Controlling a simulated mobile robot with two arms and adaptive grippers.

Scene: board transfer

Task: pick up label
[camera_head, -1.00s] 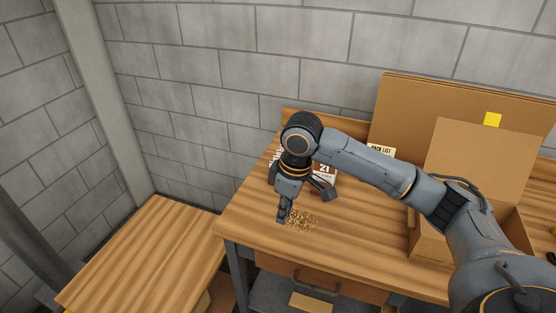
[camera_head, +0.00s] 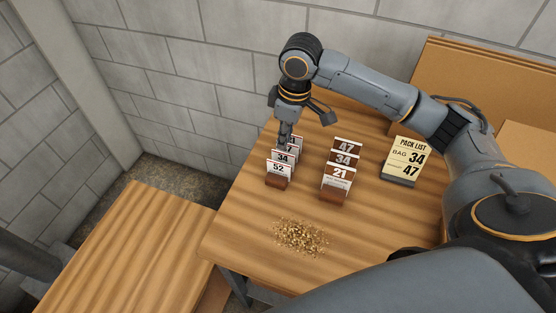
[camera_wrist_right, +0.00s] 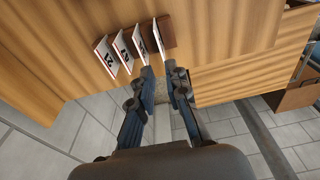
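A row of white number labels (camera_head: 279,168) stands upright in a brown holder (camera_head: 277,184) on the table. The front one reads 52, the one behind it 34; those further back are partly hidden by my gripper. The row also shows in the right wrist view (camera_wrist_right: 107,57). My right gripper (camera_wrist_right: 163,70) is open, fingers pointing down at the back end of the row. In the wrist view the endmost label (camera_wrist_right: 156,38) lies just beyond the gap between the fingertips; I cannot tell whether they touch it. My left gripper is not in view.
A pack list (camera_head: 405,159) shows bag 34 and 47. Small brown bits (camera_head: 300,237) lie scattered in front. A cardboard box (camera_head: 480,85) stands at the back right. The table's left front is clear.

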